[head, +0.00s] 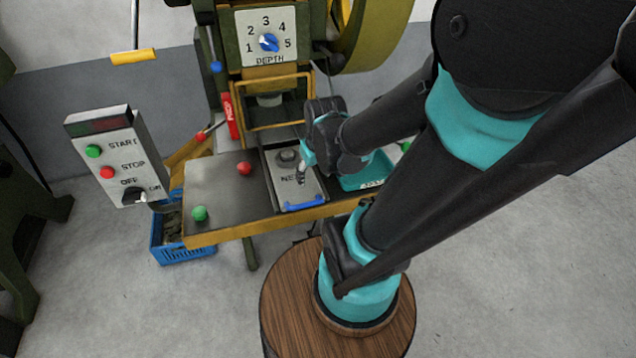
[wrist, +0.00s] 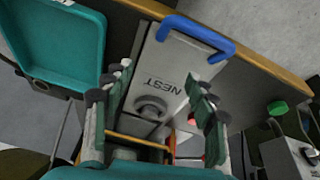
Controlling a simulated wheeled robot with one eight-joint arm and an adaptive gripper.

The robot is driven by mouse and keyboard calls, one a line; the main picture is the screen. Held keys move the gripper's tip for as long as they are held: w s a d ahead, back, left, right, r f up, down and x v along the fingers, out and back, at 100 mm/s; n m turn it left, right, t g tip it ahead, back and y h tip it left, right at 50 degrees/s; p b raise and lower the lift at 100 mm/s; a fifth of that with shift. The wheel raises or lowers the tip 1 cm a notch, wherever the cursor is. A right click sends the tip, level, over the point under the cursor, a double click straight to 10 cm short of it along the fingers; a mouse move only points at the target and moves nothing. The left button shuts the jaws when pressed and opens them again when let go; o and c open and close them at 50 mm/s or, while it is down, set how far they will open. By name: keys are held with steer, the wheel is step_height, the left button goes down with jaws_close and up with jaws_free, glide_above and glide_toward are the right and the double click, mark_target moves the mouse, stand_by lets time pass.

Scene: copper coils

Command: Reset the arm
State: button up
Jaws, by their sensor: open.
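My gripper (head: 301,174) hangs over the work table of the press, above the grey NEST slide (head: 290,185) with its blue handle (head: 305,203). In the wrist view my gripper (wrist: 158,92) is open, with its fingers spread on either side of the slide and nothing held between them. A dark round knob-like part (wrist: 151,108) sits on the slide between the fingers, apart from them. My arm reaches in from the upper right of the head view and hides part of the table.
A teal tray (wrist: 62,45) lies beside the slide. The press (head: 262,85) with its depth dial stands behind. A START/STOP control box (head: 118,158) is at left, above a blue crate (head: 185,250). Green (head: 199,213) and red (head: 244,168) buttons are on the table.

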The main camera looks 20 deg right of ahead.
steer(key=s+m, duration=0.1)
steer(key=s+f+m, duration=0.1)
steer(key=shift+s+d+f, duration=0.15)
steer(key=shift+s+f, duration=0.15)
steer(key=shift+s, duration=0.05)
steer(key=shift+c, duration=0.5)
stand_by(0.6)
